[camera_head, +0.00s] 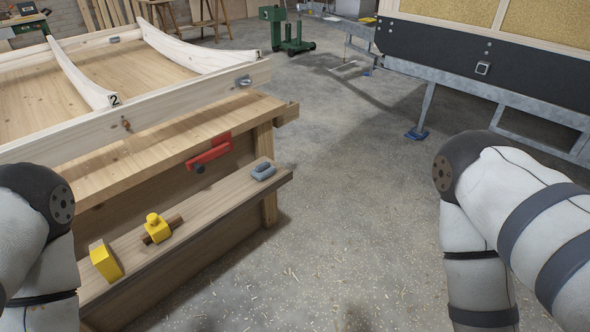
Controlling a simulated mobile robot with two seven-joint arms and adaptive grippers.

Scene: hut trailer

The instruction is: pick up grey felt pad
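A small grey object (263,172), which looks like the grey felt pad, lies near the right end of the wooden ledge (225,203) on the side of the workbench. Its exact shape is too small to tell. My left arm shows at the lower left edge and my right arm at the right. Both grippers are out of view below the picture. Nothing is seen touching the grey object.
A yellow block (105,261) and a yellow-knobbed tool (157,228) lie on the same ledge. A red clamp (209,152) hangs above it. A wooden frame (130,65) covers the bench top. The concrete floor (330,215) to the right is clear except for shavings.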

